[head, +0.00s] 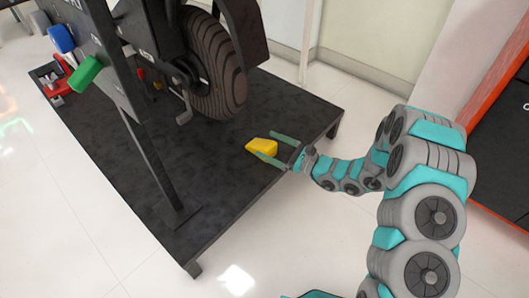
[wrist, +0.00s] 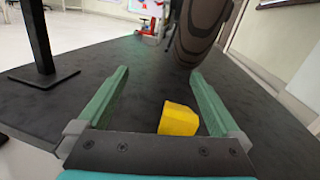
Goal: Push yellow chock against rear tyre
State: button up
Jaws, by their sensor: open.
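The yellow chock (head: 262,147) lies on the dark platform, apart from the rear tyre (head: 215,65). In the wrist view the yellow chock (wrist: 179,119) sits between my open fingers, nearer the right finger. I cannot tell whether it touches the finger or palm. The tyre (wrist: 203,30) stands beyond the fingertips, with clear platform between it and the chock. My gripper (head: 270,146) is open, low over the platform, its fingers on either side of the chock; it also shows in the wrist view (wrist: 158,72). The tyre's lowest edge shows above the platform surface.
The dark platform (head: 120,160) is raised, with its right edge under my arm. A black post (head: 150,150) with a flat foot stands at the left. Green (head: 85,73) and blue (head: 61,38) handles stick out. A red device (head: 57,88) sits at the far left corner.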

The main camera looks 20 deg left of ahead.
aim_at(262, 144)
jog(key=w+f+m+t, duration=0.1)
jog(key=f, duration=0.1)
jog(key=d+f+m+t+h, duration=0.1)
jog(key=f, duration=0.1)
jog(key=w+d+f+m+t, duration=0.1)
jog(key=f, duration=0.2)
jog(key=shift+w+d, duration=0.1)
jog(key=shift+w, duration=0.25)
jog(key=shift+w+f, duration=0.2)
jog(key=x, duration=0.2)
jog(key=shift+w+a+f, duration=0.1)
jog(key=shift+w+a, duration=0.05)
jog(key=shift+a, duration=0.2)
jog(key=x, duration=0.2)
jog(key=b+x, duration=0.1)
jog(key=x, duration=0.1)
jog(key=shift+w+f, duration=0.25)
jog(key=shift+f, duration=0.15)
jog(key=shift+w+a+r, duration=0.1)
jog(key=shift+w+a, duration=0.15)
jog(key=shift+a, duration=0.2)
jog(key=shift+c, duration=0.4)
grip_shut()
